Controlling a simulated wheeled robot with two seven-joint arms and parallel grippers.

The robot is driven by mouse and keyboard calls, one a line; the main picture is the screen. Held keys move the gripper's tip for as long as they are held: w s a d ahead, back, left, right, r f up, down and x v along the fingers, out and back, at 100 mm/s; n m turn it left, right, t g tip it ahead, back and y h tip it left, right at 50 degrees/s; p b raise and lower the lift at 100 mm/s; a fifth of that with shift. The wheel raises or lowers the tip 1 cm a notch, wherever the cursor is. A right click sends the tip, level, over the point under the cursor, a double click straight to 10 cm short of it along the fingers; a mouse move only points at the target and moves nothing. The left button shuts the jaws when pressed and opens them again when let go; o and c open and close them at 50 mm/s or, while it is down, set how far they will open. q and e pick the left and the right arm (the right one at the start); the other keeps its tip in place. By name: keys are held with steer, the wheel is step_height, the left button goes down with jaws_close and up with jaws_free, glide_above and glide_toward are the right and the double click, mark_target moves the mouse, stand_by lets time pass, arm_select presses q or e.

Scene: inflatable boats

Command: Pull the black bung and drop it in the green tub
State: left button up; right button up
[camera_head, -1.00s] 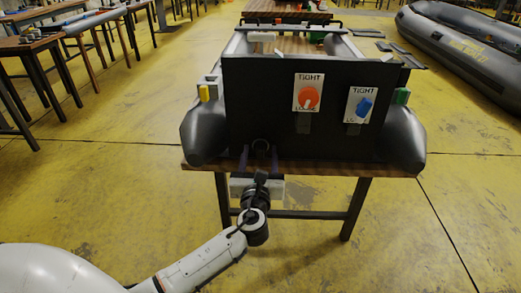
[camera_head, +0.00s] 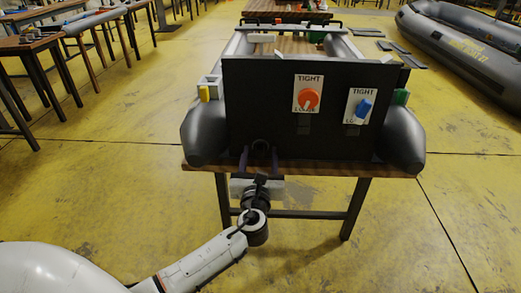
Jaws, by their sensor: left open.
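A round black bung (camera_head: 260,146) shows low on the black transom (camera_head: 345,140) of a small grey inflatable boat, left of its middle. It is dark against dark, so how far it is seated cannot be told. My left gripper (camera_head: 259,155) is open in front of the transom's lower edge, with one dark finger on each side below the bung. Whether the fingers touch it cannot be told. A small green patch (camera_head: 317,37) shows far back in the boat; I cannot tell whether it is the green tub. My right gripper is not in view.
The boat rests on a wooden table (camera_head: 300,169) with dark legs. An orange knob (camera_head: 309,96) and a blue knob (camera_head: 364,108) sit on the transom. Yellow (camera_head: 204,93) and green (camera_head: 401,97) pieces flank it. A larger grey boat (camera_head: 465,50) lies right.

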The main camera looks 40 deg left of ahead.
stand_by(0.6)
arm_select(q)
steer(key=shift+c, duration=0.9)
jaws_close()
steer(key=shift+s+p, duration=0.1)
steer(key=shift+p, duration=0.2)
